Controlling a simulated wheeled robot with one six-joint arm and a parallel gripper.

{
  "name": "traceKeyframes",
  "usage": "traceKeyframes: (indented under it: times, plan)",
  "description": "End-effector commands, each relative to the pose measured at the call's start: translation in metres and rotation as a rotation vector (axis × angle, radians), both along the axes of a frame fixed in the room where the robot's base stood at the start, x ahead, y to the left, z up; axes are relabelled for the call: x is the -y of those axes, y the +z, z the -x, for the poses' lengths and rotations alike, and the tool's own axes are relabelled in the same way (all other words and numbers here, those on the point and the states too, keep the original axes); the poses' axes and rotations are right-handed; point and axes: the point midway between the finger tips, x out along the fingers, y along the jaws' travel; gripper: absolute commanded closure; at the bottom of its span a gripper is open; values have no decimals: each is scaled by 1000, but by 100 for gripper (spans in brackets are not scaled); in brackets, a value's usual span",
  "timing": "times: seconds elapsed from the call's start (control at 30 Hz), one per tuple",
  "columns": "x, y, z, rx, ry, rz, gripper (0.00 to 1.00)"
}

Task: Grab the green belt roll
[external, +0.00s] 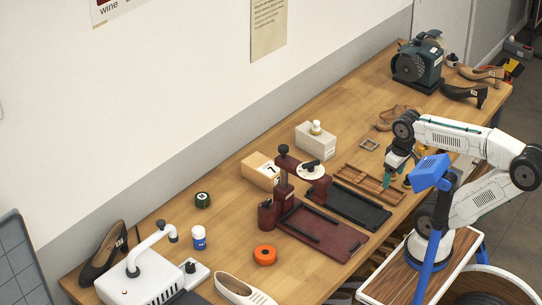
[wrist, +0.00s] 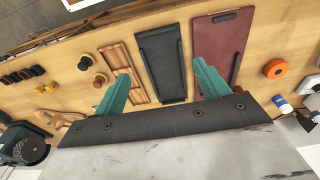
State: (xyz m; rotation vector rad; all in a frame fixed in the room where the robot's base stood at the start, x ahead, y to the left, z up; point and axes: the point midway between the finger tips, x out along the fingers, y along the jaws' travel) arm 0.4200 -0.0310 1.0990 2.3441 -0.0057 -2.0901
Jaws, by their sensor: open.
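The green belt roll (external: 203,200) is a small dark green roll with a pale mark, sitting on the wooden workbench left of the middle in the external view. I cannot make it out surely in the wrist view. My gripper (external: 388,181) is far to its right, above the bench near the wooden tray. In the wrist view, my gripper (wrist: 161,72) has its two teal fingers spread wide, with nothing between them but the bench and trays below.
An orange roll (external: 265,255) and a blue-and-white bottle (external: 198,238) are near the green roll. The dark red press (external: 284,190), a numbered box (external: 258,172), black tray (external: 358,207) and wooden tray (external: 372,182) lie between it and my gripper. A white machine (external: 150,275) stands front left.

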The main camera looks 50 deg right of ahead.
Motion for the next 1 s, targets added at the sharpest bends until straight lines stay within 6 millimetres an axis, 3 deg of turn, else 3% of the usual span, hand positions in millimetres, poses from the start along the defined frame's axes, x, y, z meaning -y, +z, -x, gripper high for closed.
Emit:
traceKeyframes:
  times: [0.13, 0.27, 0.47, 0.67, 0.77, 0.87, 1.0]
  plan:
    - [0, 16, -1, 5, 0, 0, 26]
    - [0, 57, -1, 8, 0, 0, 26]
    - [14, 67, -53, 10, 226, 169, 26]
    - [17, 88, -133, 16, 555, 403, 26]
    - [7, 98, -191, 11, 784, 558, 26]
    - [-15, 106, -253, 0, 1033, 728, 26]
    - [-67, 109, -337, -26, 1387, 972, 26]
